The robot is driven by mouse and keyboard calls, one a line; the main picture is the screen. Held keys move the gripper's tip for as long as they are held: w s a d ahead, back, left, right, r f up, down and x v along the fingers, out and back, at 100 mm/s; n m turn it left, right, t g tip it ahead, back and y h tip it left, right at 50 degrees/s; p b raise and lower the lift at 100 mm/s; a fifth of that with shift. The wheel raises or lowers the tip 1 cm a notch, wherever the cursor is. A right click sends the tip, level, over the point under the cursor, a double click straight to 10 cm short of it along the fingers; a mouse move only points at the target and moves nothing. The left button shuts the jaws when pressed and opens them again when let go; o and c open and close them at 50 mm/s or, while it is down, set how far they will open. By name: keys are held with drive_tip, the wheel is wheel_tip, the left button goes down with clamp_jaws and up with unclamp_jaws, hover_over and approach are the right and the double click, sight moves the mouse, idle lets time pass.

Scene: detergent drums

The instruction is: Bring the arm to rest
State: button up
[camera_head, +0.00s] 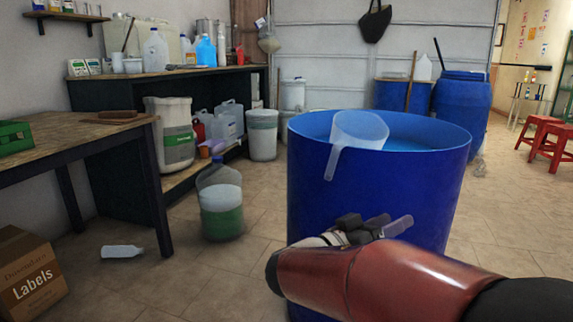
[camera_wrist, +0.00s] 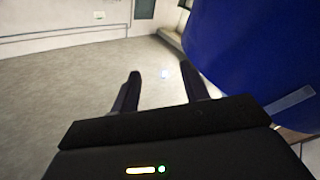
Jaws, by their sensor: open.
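My gripper (camera_wrist: 160,82) is open in the wrist view, its two dark fingers apart with only floor between them. In the head view my red arm crosses low in front of the large blue drum (camera_head: 375,185), and dark parts of my wrist show just above it against the drum's wall. The drum also fills the upper right of the wrist view (camera_wrist: 265,45), beside my gripper. A translucent measuring jug (camera_head: 360,130) is at the drum's near rim, its handle hanging down outside.
A wooden table (camera_head: 75,140) stands left, with a labels box (camera_head: 30,275) and a white bottle (camera_head: 122,251) on the floor nearby. A green-and-white jug (camera_head: 220,205) stands left of the drum. More blue drums (camera_head: 462,105) and red stools (camera_head: 540,135) are behind. Floor between is open.

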drive_tip(key=s+d+f+n+g+y+p, duration=0.2)
drive_tip(key=s+d+f+g+y, duration=0.1)
drive_tip(key=s+y, duration=0.3)
drive_tip(key=s+d+f+n+g+y+p, duration=0.1)
drive_tip(key=s+d+f+g+y+p, duration=0.2)
drive_tip(key=s, duration=0.5)
drive_tip(key=s+a+n+t+y+p, duration=0.2)
drive_tip(key=s+a+n+t+y, duration=0.1)
drive_tip(key=a+y, duration=0.5)
drive_tip(key=shift+s+a+r+n+y, duration=0.35)
drive_tip(key=shift+s+a+n, duration=0.35)
drive_tip(key=shift+s, duration=0.55)
drive_tip(key=shift+d, duration=0.1)
